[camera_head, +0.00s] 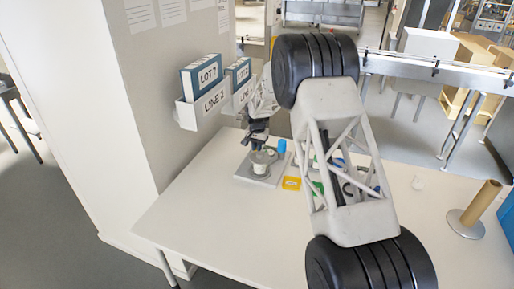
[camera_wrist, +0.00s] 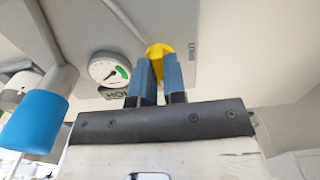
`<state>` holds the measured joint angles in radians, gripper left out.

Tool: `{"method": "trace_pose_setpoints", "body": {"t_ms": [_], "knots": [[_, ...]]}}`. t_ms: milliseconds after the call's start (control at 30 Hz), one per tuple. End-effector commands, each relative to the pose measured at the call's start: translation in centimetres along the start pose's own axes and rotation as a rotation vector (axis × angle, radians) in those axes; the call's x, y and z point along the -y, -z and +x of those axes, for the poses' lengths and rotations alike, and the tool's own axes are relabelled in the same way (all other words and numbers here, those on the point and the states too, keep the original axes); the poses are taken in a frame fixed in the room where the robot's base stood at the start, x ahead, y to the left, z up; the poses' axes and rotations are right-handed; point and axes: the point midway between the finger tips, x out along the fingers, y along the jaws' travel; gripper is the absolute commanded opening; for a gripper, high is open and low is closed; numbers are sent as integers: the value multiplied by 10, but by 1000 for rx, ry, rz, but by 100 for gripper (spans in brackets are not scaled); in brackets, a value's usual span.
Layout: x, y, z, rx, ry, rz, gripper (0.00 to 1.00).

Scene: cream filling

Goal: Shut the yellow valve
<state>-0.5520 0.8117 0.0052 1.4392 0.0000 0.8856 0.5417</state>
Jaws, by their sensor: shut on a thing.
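The yellow valve (camera_wrist: 158,48) shows at the top middle of the wrist view, mounted on a pale surface. My gripper (camera_wrist: 156,68) has its two blue fingers up against the valve, one on each side of its lower part, and is shut on it. The fingers hide part of the valve. In the head view, my gripper (camera_head: 255,139) is at the small station on the table, where the valve cannot be made out.
A round gauge (camera_wrist: 109,70) with a green arc sits left of the fingers, and a blue cylinder (camera_wrist: 36,120) hangs further left. In the head view, a yellow block (camera_head: 291,184) lies beside the station's base plate (camera_head: 270,178). A brown roll (camera_head: 481,205) stands at the right. The front of the white table (camera_head: 230,235) is clear.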

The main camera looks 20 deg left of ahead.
Motion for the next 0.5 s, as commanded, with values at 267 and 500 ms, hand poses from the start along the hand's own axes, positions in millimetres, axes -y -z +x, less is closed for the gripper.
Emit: {"method": "trace_pose_setpoints", "body": {"t_ms": [267,500], "knots": [[0,0,-1,-1,0,-87,0],[0,0,-1,-1,0,-249,0]]}}
